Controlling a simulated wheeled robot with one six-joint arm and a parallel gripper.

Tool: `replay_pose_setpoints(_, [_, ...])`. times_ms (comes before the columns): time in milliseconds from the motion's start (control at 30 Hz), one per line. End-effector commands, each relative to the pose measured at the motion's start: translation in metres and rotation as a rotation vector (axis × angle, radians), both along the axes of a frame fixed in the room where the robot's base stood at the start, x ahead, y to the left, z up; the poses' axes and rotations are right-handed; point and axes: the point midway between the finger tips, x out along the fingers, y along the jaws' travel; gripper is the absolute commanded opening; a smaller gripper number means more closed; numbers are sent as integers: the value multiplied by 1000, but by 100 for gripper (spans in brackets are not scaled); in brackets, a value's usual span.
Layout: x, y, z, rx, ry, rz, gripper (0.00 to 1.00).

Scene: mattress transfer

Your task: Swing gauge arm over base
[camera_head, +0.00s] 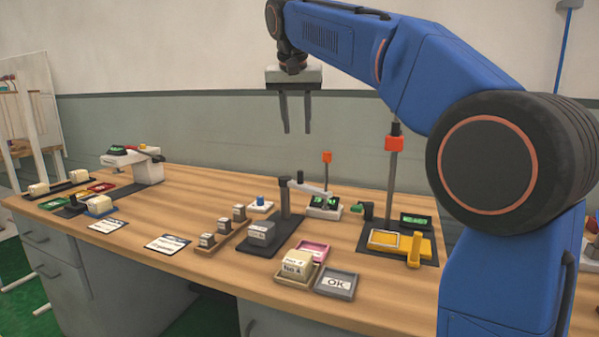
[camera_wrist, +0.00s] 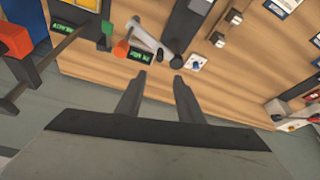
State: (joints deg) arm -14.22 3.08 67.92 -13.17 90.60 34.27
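The gauge arm (camera_head: 312,188) is a pale bar on a dark post (camera_head: 285,205), with a small black knob near its post end. It points to the right, away from the dark base plate (camera_head: 246,246). A grey block (camera_head: 261,232) sits on the plate in front of the post. In the wrist view the gauge arm (camera_wrist: 145,35) shows as a pale bar beyond the fingers. My gripper (camera_head: 296,131) is open and empty, pointing down, well above the bench near the post. Its two spread fingers also show in the wrist view (camera_wrist: 160,78).
A tray of cream blocks (camera_head: 297,271), a pink tray (camera_head: 313,251) and a grey OK tray (camera_head: 336,283) lie in front.

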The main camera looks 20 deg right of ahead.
Motion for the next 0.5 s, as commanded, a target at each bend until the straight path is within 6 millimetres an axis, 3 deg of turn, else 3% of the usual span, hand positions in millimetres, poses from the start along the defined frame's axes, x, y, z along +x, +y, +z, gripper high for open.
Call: replay_pose_setpoints(500, [30,-13,-80,-1,1,1,34])
